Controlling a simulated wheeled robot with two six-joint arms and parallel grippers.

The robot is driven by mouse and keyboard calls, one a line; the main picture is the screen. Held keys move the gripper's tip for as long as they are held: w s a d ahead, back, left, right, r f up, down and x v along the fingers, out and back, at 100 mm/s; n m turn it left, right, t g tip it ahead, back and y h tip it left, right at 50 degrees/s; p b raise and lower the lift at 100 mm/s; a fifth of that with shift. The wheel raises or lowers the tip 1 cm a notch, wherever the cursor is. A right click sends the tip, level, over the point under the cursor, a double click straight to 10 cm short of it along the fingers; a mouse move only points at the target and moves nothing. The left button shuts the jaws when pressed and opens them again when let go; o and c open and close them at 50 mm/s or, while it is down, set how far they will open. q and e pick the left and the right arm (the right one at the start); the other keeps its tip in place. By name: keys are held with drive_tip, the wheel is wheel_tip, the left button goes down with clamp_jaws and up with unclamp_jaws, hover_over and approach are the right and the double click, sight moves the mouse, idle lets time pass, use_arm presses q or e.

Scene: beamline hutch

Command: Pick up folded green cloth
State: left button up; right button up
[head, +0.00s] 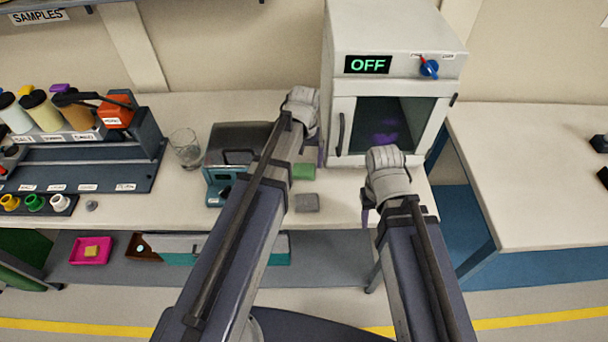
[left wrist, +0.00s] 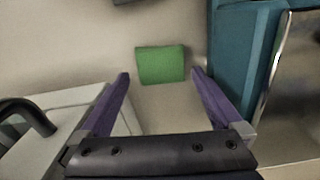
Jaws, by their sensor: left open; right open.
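The folded green cloth (head: 303,171) lies on the bench, partly hidden by my left arm in the head view. In the left wrist view the cloth (left wrist: 161,64) is a small green rectangle, framed between the fingertips and slightly beyond them. My left gripper (head: 311,152) is open and empty above the bench by the cloth. Its two purple fingers (left wrist: 160,74) are spread wider than the cloth, and I see no contact. My right gripper (head: 369,206) is open near the bench's front edge, right of the cloth; one of its fingers is mostly hidden.
A white cabinet with an OFF display (head: 396,55) stands behind the right gripper. A teal device (head: 218,188) and a drinking glass (head: 185,150) are left of the cloth. The right table (head: 530,170) is mostly clear.

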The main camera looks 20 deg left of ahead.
sight(304, 169)
use_arm(q)
wheel_tip(304, 169, down, 3)
drive_tip(key=shift+f+b, duration=0.1)
drive_tip(key=shift+b, duration=0.9)
use_arm(e)
wheel_tip(304, 169, down, 3)
drive_tip(key=shift+r, duration=0.1)
use_arm(q)
drive_tip(key=shift+r, duration=0.2)
drive_tip(key=shift+c, duration=0.2)
drive_tip(key=c, duration=1.1)
drive_tip(key=shift+c, duration=0.2)
drive_tip(key=shift+r, duration=0.15)
use_arm(e)
drive_tip(key=shift+r, duration=0.2)
